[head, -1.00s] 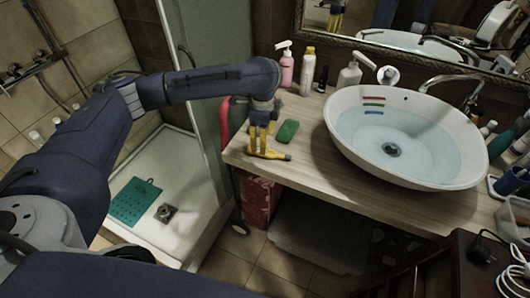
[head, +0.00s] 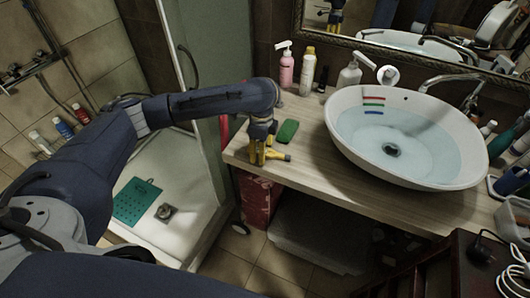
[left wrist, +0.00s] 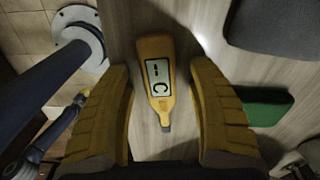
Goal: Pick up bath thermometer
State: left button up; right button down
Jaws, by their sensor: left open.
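The bath thermometer (left wrist: 157,75) is a yellow, bottle-shaped piece with a small display. In the left wrist view it lies on the wooden counter between the two fingers, apart from both. In the head view its end (head: 279,155) shows beside my left gripper (head: 259,160), which covers the rest. My left gripper, also in the left wrist view (left wrist: 164,125), is open above the counter's left end, its yellow fingers pointing down on either side of the thermometer.
A green block (head: 288,131) lies close behind the gripper. A basin of water (head: 470,160) stands to the right. The counter's front edge is near.

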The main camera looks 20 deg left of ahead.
pick_arm(q)
grip_shut()
dwell(0.3)
jog(key=shift+r, duration=0.15)
notch_tip(320, 180, up, 20)
dwell(0.7)
